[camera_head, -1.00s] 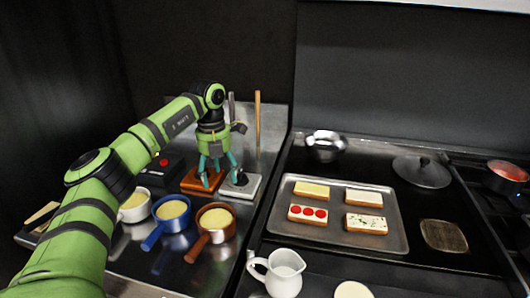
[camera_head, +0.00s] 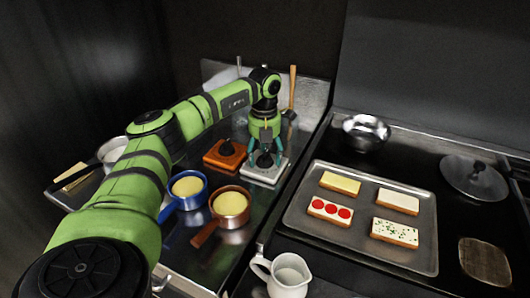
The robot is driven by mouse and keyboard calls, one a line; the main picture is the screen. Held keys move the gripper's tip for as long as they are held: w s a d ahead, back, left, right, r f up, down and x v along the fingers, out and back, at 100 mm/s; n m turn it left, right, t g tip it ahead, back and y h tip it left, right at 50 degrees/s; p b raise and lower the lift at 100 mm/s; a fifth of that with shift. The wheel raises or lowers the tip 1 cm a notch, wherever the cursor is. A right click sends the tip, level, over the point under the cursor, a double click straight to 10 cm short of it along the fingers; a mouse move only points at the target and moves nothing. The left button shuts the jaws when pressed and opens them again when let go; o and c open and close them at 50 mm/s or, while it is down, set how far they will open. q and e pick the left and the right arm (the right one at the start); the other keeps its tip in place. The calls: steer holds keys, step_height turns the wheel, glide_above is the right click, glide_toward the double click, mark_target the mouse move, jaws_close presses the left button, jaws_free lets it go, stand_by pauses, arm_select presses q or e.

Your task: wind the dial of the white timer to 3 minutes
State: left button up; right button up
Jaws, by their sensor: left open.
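The white timer (camera_head: 258,176) is a pale square block with a dark dial (camera_head: 265,160) on top. It stands on the metal counter at the left, just right of an orange timer (camera_head: 217,160) that also has a dark dial. My left gripper (camera_head: 266,157) points down over the white timer, its teal fingers apart on either side of the dial. The fingers partly hide the dial, and I cannot tell whether they touch it. The dial's marks are too small to read. My right gripper is not in view.
Blue (camera_head: 187,204) and copper (camera_head: 230,222) saucepans stand in front of the timers. A tray (camera_head: 292,213) with several topped slices lies to the right, near a metal bowl (camera_head: 365,133). A white jug (camera_head: 286,281) stands at the front. A wooden stick (camera_head: 292,88) rises behind the gripper.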

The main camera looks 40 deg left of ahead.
arm_select(q)
steer(key=c, duration=1.2)
steer(key=shift+o, duration=0.2)
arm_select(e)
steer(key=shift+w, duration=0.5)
arm_select(q)
steer(key=shift+m, duration=0.3)
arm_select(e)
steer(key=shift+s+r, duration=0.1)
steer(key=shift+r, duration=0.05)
arm_select(q)
steer(key=shift+m+p, duration=0.3)
steer(key=shift+m, duration=0.2)
steer(key=m, duration=0.3)
steer(key=shift+f+p, duration=0.1)
steer(key=shift+p, duration=0.3)
steer(key=m, duration=0.6)
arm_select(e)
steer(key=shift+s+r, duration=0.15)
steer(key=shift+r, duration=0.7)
arm_select(q)
steer(key=shift+d+f+p, duration=0.1)
steer(key=shift+p, duration=0.2)
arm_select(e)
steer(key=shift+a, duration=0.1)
